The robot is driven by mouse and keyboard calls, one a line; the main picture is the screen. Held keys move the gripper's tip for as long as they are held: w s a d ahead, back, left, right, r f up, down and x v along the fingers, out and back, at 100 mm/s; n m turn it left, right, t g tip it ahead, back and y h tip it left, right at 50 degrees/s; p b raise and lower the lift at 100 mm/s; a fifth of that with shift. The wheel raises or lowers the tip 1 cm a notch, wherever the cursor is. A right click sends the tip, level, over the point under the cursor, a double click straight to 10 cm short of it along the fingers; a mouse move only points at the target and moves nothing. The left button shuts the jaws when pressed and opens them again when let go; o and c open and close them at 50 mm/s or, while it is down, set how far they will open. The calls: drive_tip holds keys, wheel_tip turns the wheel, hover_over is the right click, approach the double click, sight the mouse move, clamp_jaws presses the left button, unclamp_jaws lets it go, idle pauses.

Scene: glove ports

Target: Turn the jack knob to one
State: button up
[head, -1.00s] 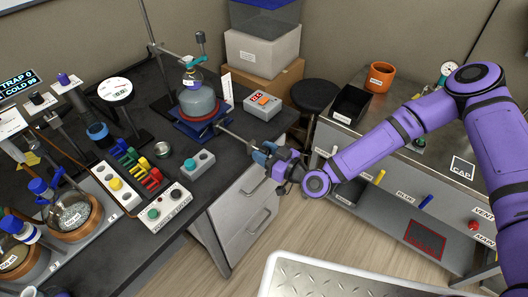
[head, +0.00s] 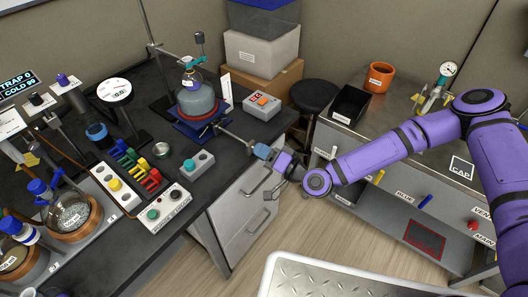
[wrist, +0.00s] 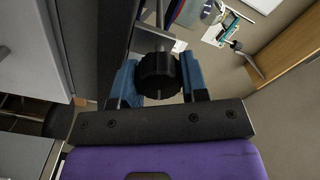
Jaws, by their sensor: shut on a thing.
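The jack knob (wrist: 157,75) is black and ribbed, on the end of a metal rod. In the wrist view it sits between the blue fingers of my gripper (wrist: 158,82), which is shut on it. In the head view my gripper (head: 259,150) is at the rod's end, just off the bench's right edge, and hides the knob. The rod (head: 234,137) runs from the blue lab jack (head: 184,128) on the dark bench. A round flask (head: 197,100) with clear liquid stands on the jack. A white upright scale (head: 225,86) stands behind it. I cannot read its marks.
A teal-button box (head: 199,163) is in front. Drawers (head: 243,215) lie below my gripper. A black stool (head: 314,96) and a metal side bench (head: 395,112) are to the right.

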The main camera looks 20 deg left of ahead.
drive_tip(key=shift+f+m, duration=0.1)
drive_tip(key=shift+m, duration=1.8)
drive_tip(key=o, duration=0.9)
drive_tip(key=shift+d, duration=0.1)
drive_tip(key=v, duration=1)
drive_tip(key=shift+s+d, duration=0.15)
drive_tip(key=shift+d, duration=0.15)
drive_tip(key=shift+f, duration=0.1)
